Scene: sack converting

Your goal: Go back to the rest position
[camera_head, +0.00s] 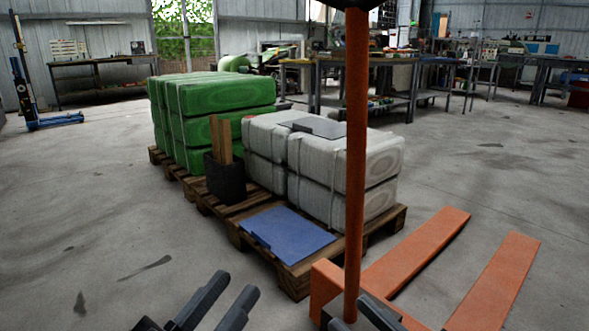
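My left gripper (238,285) shows at the bottom edge, left of centre. Its two dark fingers are apart with only floor between them. My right gripper (346,308) shows at the bottom edge, right of centre. Its dark fingers are apart, one on each side of the lower end of an orange pole (356,150) in the picture. I cannot tell whether they touch the pole. Both wrists are cut off by the bottom edge.
The orange pole belongs to a pallet truck with two forks (418,250) at right. Wooden pallets (290,280) ahead carry green sacks (225,95), pale sacks (375,160), a blue sheet (290,234) and a dark bin (225,180) holding wooden pieces.

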